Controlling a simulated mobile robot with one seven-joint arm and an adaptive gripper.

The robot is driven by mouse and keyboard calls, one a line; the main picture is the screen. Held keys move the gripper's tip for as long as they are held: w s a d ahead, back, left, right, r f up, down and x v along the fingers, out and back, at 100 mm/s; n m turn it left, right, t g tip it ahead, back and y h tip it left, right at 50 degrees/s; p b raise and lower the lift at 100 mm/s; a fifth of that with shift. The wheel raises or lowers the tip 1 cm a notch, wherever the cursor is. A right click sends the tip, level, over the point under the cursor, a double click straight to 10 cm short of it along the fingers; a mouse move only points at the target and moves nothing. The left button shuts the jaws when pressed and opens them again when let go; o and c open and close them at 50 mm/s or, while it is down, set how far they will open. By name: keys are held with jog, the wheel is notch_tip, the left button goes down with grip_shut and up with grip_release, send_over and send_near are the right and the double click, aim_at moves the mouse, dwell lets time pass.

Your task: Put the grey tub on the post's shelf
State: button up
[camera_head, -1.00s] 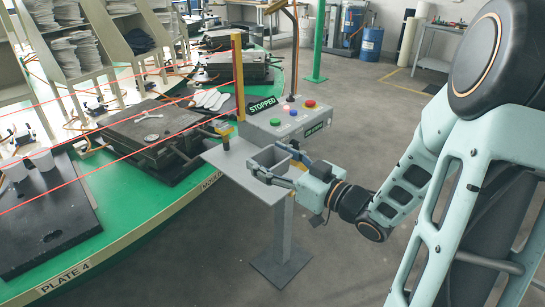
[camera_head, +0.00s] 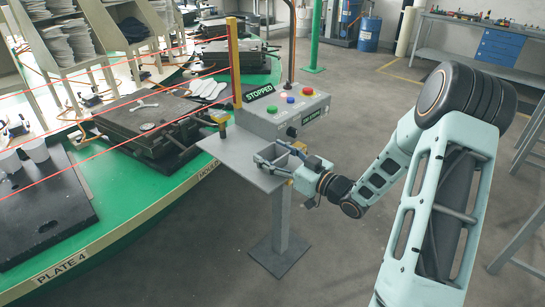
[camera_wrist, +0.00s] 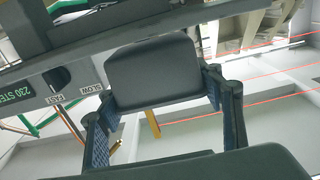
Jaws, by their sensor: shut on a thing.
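The grey tub (camera_head: 270,151) is at the right end of the post's grey shelf (camera_head: 228,153), beside the control box. My gripper (camera_head: 281,163) is shut on the tub from the right, and its fingers partly hide it. In the wrist view the tub (camera_wrist: 155,75) shows as a dark grey block between the two blue-padded fingers (camera_wrist: 165,120). I cannot tell whether the tub's base touches the shelf or hangs just above it.
The control box (camera_head: 285,115) with coloured buttons and a STOPPED sign stands behind the shelf. A yellow post (camera_head: 234,70) carries red beams over the green carousel (camera_head: 135,205) at left. A grey bench (camera_head: 470,60) stands at back right.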

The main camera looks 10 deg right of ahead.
jog(key=shift+f, duration=0.45)
jog(key=shift+f, duration=0.1)
jog(key=shift+f+b, duration=0.15)
jog(key=shift+b, duration=0.15)
jog(key=o, duration=1.1)
jog(key=shift+o, duration=0.2)
jog(key=shift+r, duration=0.2)
jog(key=shift+r+p, duration=0.15)
jog(key=shift+p, duration=0.25)
jog(key=v, duration=1.2)
jog(key=shift+b, duration=0.3)
